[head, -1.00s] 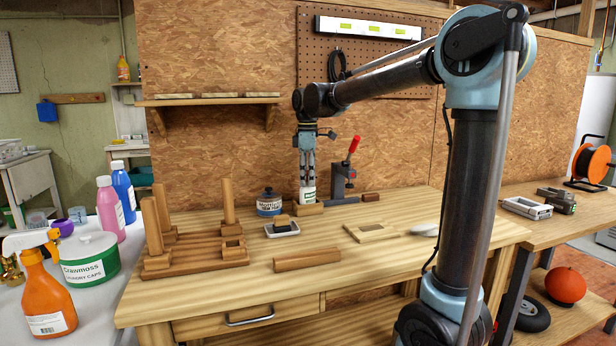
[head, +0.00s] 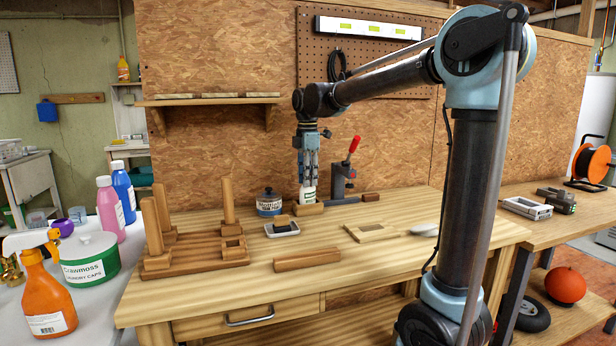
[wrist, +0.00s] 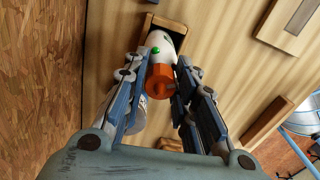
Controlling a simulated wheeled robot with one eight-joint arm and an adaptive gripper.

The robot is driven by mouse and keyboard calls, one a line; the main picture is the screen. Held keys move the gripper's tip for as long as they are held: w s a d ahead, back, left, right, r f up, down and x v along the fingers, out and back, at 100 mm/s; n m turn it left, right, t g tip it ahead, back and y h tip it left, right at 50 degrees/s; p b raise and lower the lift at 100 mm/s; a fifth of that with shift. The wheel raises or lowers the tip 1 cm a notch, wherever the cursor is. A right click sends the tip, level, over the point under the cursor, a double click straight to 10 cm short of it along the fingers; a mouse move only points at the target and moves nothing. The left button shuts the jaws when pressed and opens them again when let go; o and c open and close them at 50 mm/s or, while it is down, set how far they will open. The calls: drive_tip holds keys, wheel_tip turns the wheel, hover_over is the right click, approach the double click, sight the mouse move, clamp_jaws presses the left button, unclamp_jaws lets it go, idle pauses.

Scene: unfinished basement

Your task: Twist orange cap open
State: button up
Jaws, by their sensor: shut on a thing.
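The orange cap (wrist: 160,82) shows in the wrist view between the two fingers of my gripper (wrist: 164,74). My gripper is shut on the cap from above. The cap sits on a white bottle (wrist: 158,44) with a small green spot near its top. The bottle stands in a wooden holder block (wrist: 173,23). In the head view my gripper (head: 308,178) points down over the bottle (head: 308,195), which is upright in the holder block (head: 308,209). The fingers hide the cap there.
A toggle clamp with a red handle (head: 354,145) stands close to the right of my gripper. A labelled jar (head: 269,203) is to the left, and a small tray (head: 282,229) is in front.

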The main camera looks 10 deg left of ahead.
drive_tip(key=n, duration=0.5)
drive_tip(key=shift+c, duration=0.3)
drive_tip(key=o, duration=0.9)
drive_tip(key=shift+w, duration=0.1)
drive_tip(key=shift+c, duration=0.2)
drive_tip(key=shift+r, duration=3.5)
